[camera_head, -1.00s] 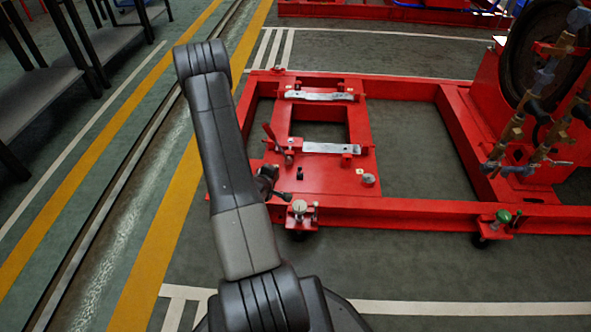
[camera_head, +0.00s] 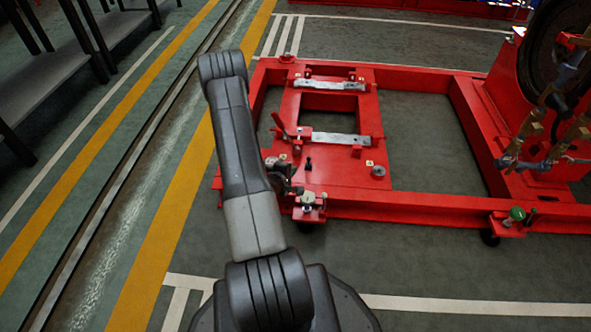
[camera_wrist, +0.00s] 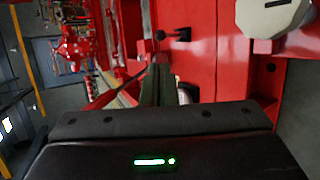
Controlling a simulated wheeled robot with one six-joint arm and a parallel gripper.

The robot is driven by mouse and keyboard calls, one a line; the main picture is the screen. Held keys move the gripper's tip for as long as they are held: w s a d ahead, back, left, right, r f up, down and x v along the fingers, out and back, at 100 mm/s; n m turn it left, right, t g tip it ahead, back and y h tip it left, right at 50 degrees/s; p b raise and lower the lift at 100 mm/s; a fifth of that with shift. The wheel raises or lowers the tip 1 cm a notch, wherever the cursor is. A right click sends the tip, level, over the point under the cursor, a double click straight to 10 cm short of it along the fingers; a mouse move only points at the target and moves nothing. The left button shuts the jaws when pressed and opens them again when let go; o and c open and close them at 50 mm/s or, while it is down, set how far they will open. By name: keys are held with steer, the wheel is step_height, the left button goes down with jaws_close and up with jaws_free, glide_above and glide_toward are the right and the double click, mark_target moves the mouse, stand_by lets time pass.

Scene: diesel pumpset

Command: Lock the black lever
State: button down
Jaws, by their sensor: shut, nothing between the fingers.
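A small black lever (camera_head: 308,163) stands on the red plate of the frame, just right of my gripper in the head view. In the wrist view a dark round knob on a thin rod (camera_wrist: 159,36) and a short black handle (camera_wrist: 182,34) show beyond the fingers; I cannot tell which is the task's lever. My gripper (camera_wrist: 156,72) is shut and empty, its dark fingers pointing towards these parts over the red plate. No contact with them is clear. In the head view my gripper (camera_head: 287,178) is small and partly hidden by my arm, at the frame's near left corner.
The red frame (camera_head: 420,205) spans the floor, with metal strips (camera_head: 340,138) across its plate. A red handle (camera_head: 279,122) stands up left of the lever. A silver clamp (camera_head: 308,198) sits at the near edge. A large wheel (camera_head: 550,60) is at right.

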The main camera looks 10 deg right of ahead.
mark_target(308, 160)
steer(key=b+x, duration=0.4)
steer(key=x, duration=0.8)
steer(key=shift+f+b, duration=0.1)
steer(key=shift+b, duration=0.2)
